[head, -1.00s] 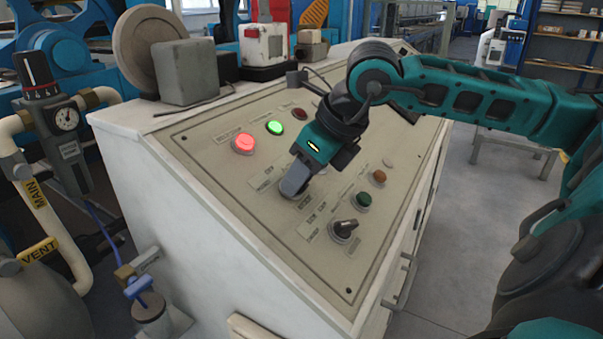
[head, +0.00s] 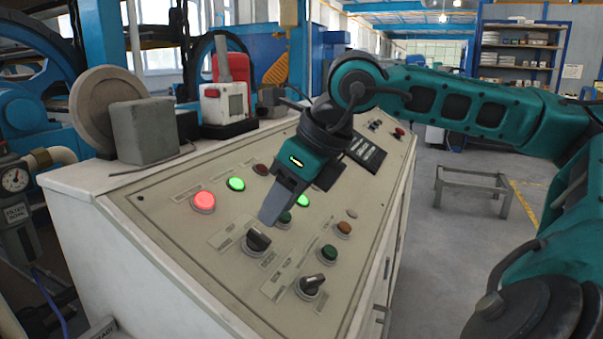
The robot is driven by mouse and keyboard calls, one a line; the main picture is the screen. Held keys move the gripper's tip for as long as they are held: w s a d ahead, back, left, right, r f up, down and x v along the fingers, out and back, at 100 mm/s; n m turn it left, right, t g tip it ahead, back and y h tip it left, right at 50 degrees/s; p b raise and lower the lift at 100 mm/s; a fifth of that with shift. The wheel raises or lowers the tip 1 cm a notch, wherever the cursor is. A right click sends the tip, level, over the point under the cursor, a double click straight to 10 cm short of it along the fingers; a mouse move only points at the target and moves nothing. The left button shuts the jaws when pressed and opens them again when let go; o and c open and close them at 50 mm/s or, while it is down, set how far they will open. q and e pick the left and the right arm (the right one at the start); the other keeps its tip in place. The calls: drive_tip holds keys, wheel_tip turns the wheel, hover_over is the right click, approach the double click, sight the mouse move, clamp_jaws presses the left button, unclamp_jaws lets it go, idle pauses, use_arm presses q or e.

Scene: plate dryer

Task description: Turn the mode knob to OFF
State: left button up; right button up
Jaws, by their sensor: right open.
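The sloped control panel (head: 160,215) carries two black selector knobs. One knob (head: 257,240) sits left of centre and the other (head: 311,285) nearer the front. Their labels are too small to read, so I cannot tell which is the mode knob. My right gripper (head: 271,216) is open and empty, pointing down just above and behind the left-of-centre knob. It appears apart from the knob. The gap between its fingers is hard to see from this side. My left gripper is out of view.
Near the knobs are a lit red button (head: 203,202), a lit green lamp (head: 236,184), another lit green lamp (head: 303,200), a dark green button (head: 328,252) and an orange button (head: 344,228). A grey box (head: 145,130) stands on the cabinet's back ledge.

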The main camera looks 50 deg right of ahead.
drive_tip(key=v, duration=0.6)
drive_tip(key=shift+r, duration=0.2)
drive_tip(key=shift+s, duration=0.1)
